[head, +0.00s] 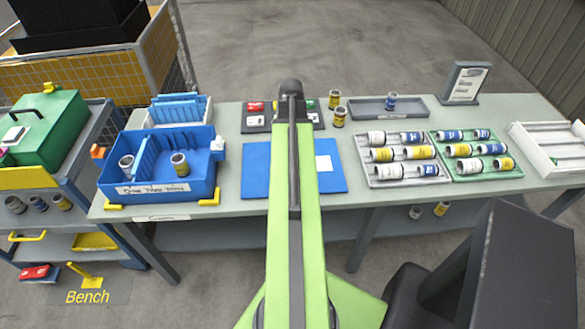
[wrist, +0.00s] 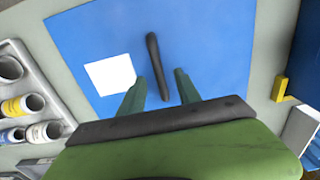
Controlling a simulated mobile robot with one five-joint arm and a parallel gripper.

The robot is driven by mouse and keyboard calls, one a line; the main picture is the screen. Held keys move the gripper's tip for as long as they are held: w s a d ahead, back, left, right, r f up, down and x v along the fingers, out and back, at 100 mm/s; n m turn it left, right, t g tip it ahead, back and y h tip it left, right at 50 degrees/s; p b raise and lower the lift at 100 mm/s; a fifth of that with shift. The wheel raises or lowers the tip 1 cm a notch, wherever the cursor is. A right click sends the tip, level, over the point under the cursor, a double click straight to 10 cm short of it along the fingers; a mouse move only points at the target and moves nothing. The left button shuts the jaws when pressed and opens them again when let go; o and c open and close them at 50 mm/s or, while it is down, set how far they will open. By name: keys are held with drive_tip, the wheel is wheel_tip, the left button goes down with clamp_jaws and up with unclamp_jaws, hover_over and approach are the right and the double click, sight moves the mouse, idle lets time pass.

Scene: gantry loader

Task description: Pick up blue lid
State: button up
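The blue lid (head: 257,172) is a flat blue panel with a white label, lying on the bench; my arm covers its middle in the head view. In the wrist view the lid (wrist: 215,45) fills the upper middle, with a white label left of a dark bar handle (wrist: 153,58). My gripper (wrist: 161,75) is open over the lid. Its two green fingers stand either side of the handle's near end, with a gap on each side. I cannot tell how high the fingertips are above the lid. The head view does not show the fingers clearly.
A blue bin (head: 160,190) with jars stands left of the lid. A grey vial tray (head: 375,180) and a green one (head: 443,172) lie to the right. Red and green items and yellow jars (head: 339,118) are behind. A small sign (head: 465,82) stands back right.

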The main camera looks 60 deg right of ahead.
wheel_tip(320, 180, down, 5)
drive_tip(key=b, duration=0.3)
drive_tip(key=shift+r+b, duration=0.1)
drive_tip(key=shift+b, duration=0.3)
drive_tip(key=shift+r, duration=0.2)
drive_tip(key=shift+c, duration=0.3)
clamp_jaws()
idle(0.3)
